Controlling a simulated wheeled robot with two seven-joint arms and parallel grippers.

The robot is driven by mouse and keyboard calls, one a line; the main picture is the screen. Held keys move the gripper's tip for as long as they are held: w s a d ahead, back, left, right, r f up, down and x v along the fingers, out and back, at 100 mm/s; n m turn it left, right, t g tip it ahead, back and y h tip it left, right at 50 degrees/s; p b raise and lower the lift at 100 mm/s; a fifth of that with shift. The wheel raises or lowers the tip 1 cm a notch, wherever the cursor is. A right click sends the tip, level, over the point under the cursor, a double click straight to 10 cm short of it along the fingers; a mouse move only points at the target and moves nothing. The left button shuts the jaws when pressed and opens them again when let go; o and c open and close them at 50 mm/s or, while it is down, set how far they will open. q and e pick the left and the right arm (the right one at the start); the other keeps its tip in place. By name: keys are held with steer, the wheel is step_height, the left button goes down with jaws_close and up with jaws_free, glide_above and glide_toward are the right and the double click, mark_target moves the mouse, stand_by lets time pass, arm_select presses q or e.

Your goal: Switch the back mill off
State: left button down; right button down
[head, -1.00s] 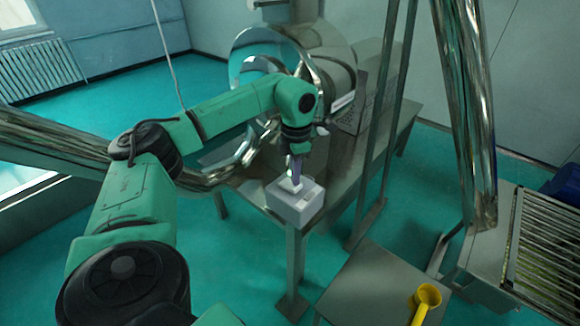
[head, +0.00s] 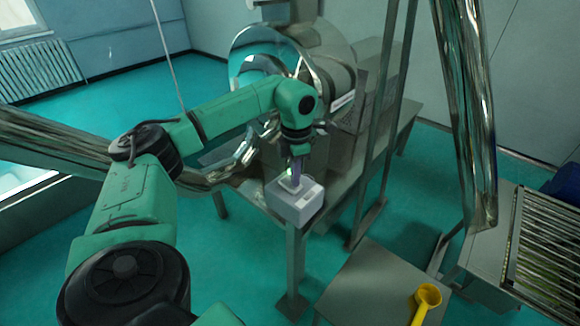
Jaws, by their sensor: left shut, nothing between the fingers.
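The mill (head: 335,75) is a polished round metal machine at the top middle, on a metal table (head: 345,160). A light grey switch box (head: 298,206) sits at the table's near corner. My left arm reaches in from the left, and my left gripper (head: 295,176) points down at the top of this box. Its fingers are shut and empty, at or just above the switch. They hide part of the switch, and I cannot tell if they touch it. A small green spot shows beside the fingertips. My right gripper is out of view.
A low metal table (head: 375,285) with a yellow scoop (head: 427,297) stands at the front. A slatted metal unit (head: 545,250) is at the right. Shiny pipes (head: 470,110) and upright posts rise right of the mill. Open green floor lies at the left.

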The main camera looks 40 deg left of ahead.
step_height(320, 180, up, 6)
steer(key=p, duration=0.5)
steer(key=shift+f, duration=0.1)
